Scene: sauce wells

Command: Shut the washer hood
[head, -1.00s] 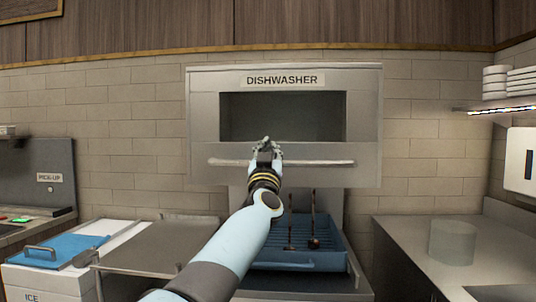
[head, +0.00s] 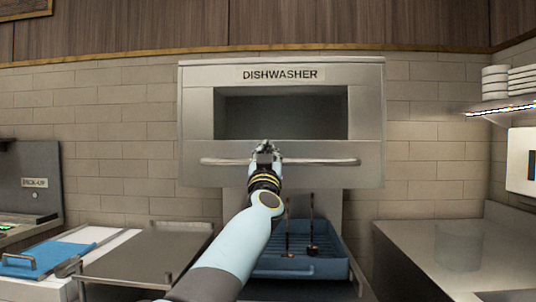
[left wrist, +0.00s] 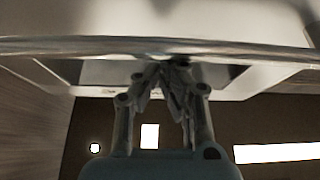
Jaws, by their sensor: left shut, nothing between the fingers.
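The washer hood (head: 200,120), a steel box labelled DISHWASHER with a dark window, is raised above a blue rack (head: 325,268). Its long horizontal handle bar (head: 325,162) runs along the lower front. My left gripper (head: 265,148) is in front of the middle of the bar, shut and empty. In the left wrist view the bar (left wrist: 60,46) crosses just beyond the fingertips (left wrist: 168,66); I cannot tell whether they touch it. My right gripper is not in view.
Dark upright utensils (head: 311,240) stand in the rack under the hood. A steel counter (head: 415,250) with a clear container (head: 458,246) is at right. A steel surface (head: 150,250) and a blue-lidded ice bin (head: 45,258) are at left. Plates (head: 495,80) sit on a shelf at upper right.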

